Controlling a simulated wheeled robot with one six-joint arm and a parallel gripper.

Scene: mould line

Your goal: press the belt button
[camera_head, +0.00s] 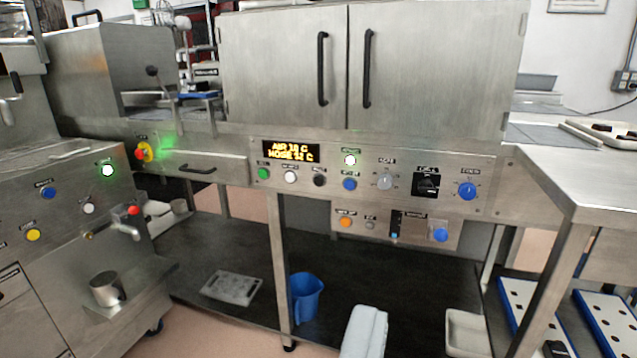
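A steel control panel (318,205) runs across the front of the double-door cabinet. Its upper row holds a green button (263,173), a white button (290,177), a black button (319,180) and a blue button (350,184). Small labels sit above them, too blurred to read surely, so I cannot tell which is the belt button. A lower plate carries an orange button (345,223) and a small grey button (370,226). A lit lamp (349,160) glows beside the amber display (290,151).
A steel table (590,185) juts out at right. A blue jug (305,296) stands below the panel.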

